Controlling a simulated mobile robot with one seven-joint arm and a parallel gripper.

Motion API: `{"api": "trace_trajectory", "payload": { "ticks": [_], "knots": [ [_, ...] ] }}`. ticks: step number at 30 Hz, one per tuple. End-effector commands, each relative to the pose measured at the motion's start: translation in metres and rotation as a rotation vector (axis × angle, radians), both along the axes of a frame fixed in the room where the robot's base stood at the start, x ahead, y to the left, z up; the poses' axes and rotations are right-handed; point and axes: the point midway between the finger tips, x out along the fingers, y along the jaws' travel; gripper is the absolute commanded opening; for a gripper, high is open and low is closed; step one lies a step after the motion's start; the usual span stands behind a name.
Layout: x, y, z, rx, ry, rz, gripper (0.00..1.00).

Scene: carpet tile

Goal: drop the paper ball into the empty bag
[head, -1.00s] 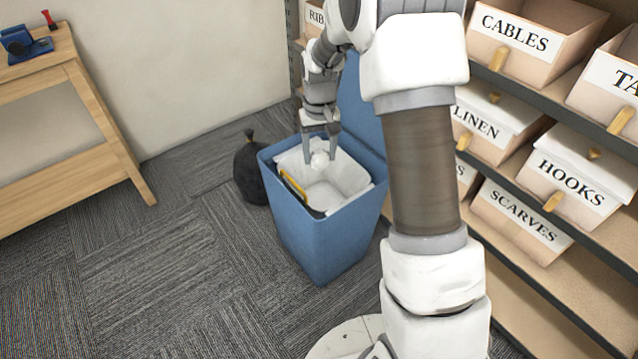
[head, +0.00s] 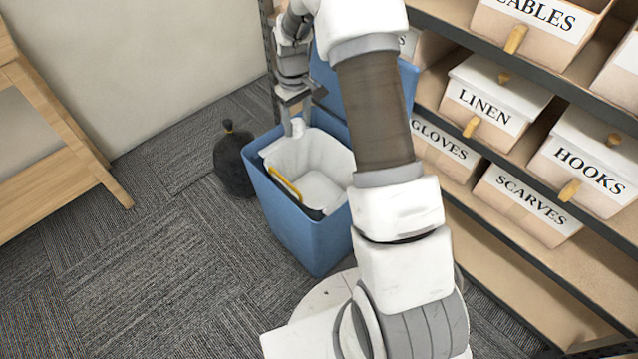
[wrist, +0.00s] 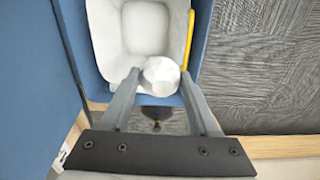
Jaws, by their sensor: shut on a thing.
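The paper ball (wrist: 160,75) is white and crumpled, held between the two fingertips of my gripper (wrist: 161,78). In the head view my gripper (head: 294,122) hangs down at the back-left rim of the blue bin, and the ball is hard to tell from the white liner there. The empty bag (head: 318,160) is a white liner spread open inside the blue bin (head: 312,238). In the wrist view the ball overlaps the edge of the bag (wrist: 145,28) and the bin's rim; its height above them is unclear.
A yellow strip (head: 284,184) lies along the bag's left side. The bin's blue lid (head: 325,80) stands open behind. A tied black bag (head: 233,162) sits on the carpet to the left. Shelves with labelled boxes (head: 485,105) stand right, a wooden table (head: 60,130) left.

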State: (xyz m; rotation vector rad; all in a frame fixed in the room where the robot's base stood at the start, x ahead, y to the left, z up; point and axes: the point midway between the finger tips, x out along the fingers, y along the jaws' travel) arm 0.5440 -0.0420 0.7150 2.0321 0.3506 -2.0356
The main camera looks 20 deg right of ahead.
Motion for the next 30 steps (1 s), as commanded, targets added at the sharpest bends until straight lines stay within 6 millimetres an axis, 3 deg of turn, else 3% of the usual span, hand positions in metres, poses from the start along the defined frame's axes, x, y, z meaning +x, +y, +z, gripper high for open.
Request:
{"api": "trace_trajectory", "payload": {
  "ticks": [9,15,23,30],
  "knots": [
    [0.012,-0.049,-0.059,0.002,0.003,0.368,0.11],
    [0.014,-0.067,-0.081,0.002,0.0,0.516,0.11],
    [0.014,-0.072,-0.093,0.003,0.0,0.566,0.11],
    [0.015,-0.072,-0.117,0.002,0.0,0.564,0.11]
  ]
}}
